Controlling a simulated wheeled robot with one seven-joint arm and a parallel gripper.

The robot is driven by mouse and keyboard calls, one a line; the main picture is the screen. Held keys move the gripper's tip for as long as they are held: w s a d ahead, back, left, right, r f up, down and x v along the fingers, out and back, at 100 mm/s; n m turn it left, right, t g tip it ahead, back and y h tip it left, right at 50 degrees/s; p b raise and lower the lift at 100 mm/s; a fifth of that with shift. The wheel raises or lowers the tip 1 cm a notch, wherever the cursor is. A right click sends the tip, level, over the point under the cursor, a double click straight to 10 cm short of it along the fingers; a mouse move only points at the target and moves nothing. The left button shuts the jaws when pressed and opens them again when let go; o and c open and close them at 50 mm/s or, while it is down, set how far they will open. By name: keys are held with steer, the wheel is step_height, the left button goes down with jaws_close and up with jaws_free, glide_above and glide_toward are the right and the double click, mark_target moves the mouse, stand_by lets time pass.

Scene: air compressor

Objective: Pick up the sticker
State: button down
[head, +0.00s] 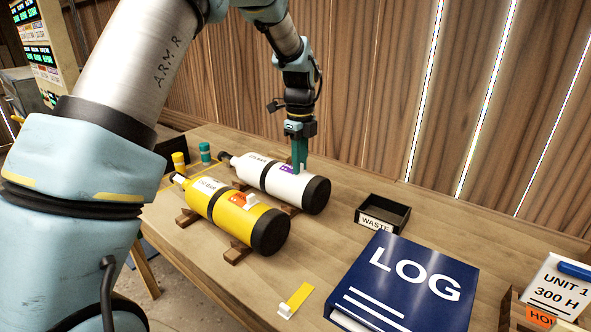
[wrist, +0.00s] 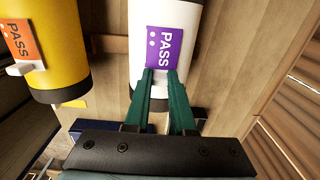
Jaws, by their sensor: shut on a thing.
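A purple PASS sticker (wrist: 165,47) lies on the side of a white cylinder (wrist: 139,55). The purple sticker also shows partly in the head view (head: 287,170), where my gripper hides some of it. My gripper (wrist: 160,73) has its green fingertips together at the sticker's near edge, shut on its small white tab. In the head view my gripper (head: 300,165) points down at the white cylinder (head: 312,185). The sticker looks flat against the cylinder. An orange PASS sticker (wrist: 18,40) with a white tab is on the yellow cylinder (wrist: 55,65) beside it.
A yellow strip with a white tab (head: 299,295) lies on the wooden table (head: 345,260). A black WASTE tray (head: 383,213), a blue LOG binder (head: 405,285) and a UNIT 1 sign (head: 560,290) stand to the right. Wooden blocks (head: 237,253) support the cylinders. A plank wall is behind.

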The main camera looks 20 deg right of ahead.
steer(key=shift+s+a+f, duration=0.1)
steer(key=shift+a+f, duration=0.05)
steer(key=shift+f, duration=0.1)
